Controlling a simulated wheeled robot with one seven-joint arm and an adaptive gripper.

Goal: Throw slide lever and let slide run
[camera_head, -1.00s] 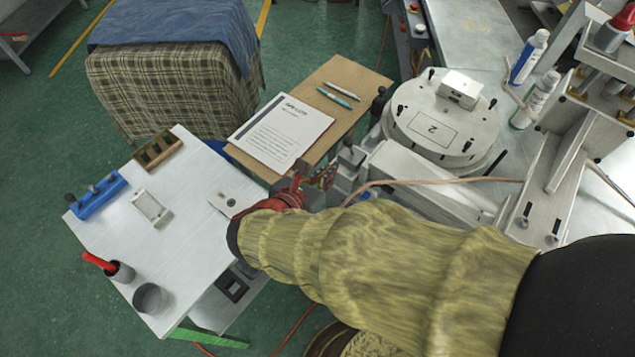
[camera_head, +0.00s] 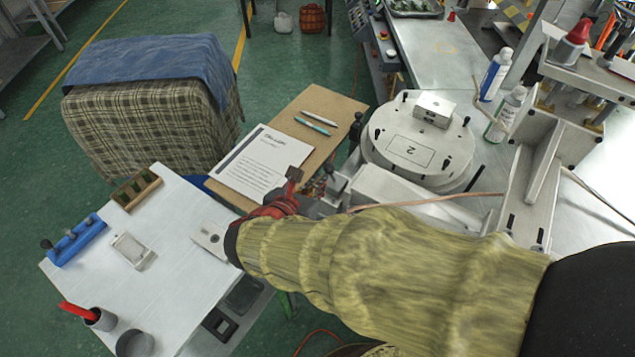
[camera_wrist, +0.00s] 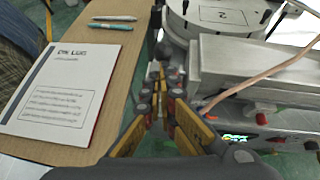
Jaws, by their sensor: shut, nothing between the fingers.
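The slide unit (camera_head: 395,190) is a grey metal block beside the round plate marked 2 (camera_head: 415,145); its side also shows in the wrist view (camera_wrist: 240,65). Small black-knobbed parts (camera_head: 329,169) stand at its left end, and a taller black one (camera_head: 356,127) stands farther back. I cannot tell for sure which is the slide lever. Contact cannot be told.
A brown board with a printed sheet (camera_head: 263,162) and two pens (camera_head: 316,122) lies left of the slide unit. A white table (camera_head: 180,235) with small fixtures and cups is at left. A pinkish hose (camera_wrist: 265,75) crosses the unit. Bottles (camera_head: 495,75) stand at back right.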

